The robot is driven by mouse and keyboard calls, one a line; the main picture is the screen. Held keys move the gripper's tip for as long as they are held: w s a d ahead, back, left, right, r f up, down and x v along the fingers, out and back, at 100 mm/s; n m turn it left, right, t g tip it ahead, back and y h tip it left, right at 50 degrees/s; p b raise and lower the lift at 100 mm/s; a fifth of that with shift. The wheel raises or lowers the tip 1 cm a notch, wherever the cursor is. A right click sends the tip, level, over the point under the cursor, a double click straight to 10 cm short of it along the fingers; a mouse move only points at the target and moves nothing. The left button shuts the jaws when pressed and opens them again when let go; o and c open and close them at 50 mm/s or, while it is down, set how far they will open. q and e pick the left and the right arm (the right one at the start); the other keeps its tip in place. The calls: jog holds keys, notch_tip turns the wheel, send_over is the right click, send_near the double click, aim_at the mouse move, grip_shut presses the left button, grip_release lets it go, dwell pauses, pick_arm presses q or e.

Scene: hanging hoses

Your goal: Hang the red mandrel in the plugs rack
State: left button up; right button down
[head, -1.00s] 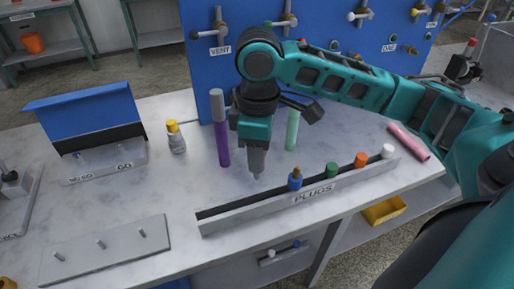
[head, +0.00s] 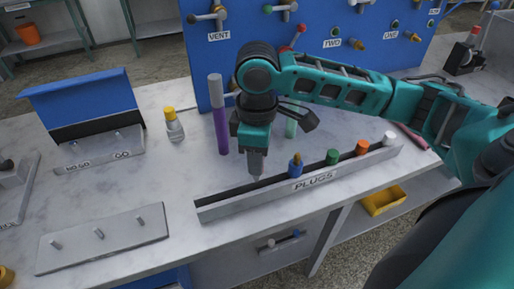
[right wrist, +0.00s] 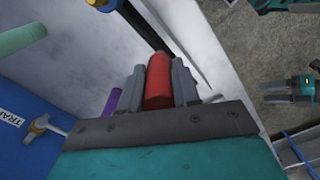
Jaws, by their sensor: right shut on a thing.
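The plugs rack (head: 225,206) is a long grey channel labelled PLUGS along the front of the bench. Blue, green, orange and white plugs stand in its middle and right part. My right gripper (head: 256,172) points down at the rack's back edge, left of the blue plug (head: 296,168). In the right wrist view it is shut on the red mandrel (right wrist: 158,82), which sits between its two grey fingers. In the head view the mandrel is hidden. A teal and grey part at the right of the wrist view may be my left gripper (right wrist: 285,90); its jaws are unclear.
A pink tube (head: 413,136) lies at the right. A yellow-capped bottle (head: 174,126), a pegged plate (head: 120,245) and the GO gauge stand (head: 100,148) are on the left. Bench between is clear.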

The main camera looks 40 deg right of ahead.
jog(key=shift+f, duration=0.4)
jog(key=shift+r, duration=0.1)
dwell(0.3)
jog(key=shift+p, duration=0.6)
dwell(0.5)
jog(key=shift+f, duration=2.2)
jog(key=c, duration=0.7)
grip_release()
jog(key=shift+c, duration=0.2)
notch_tip(320, 180, up, 13)
jog(key=shift+f, duration=0.1)
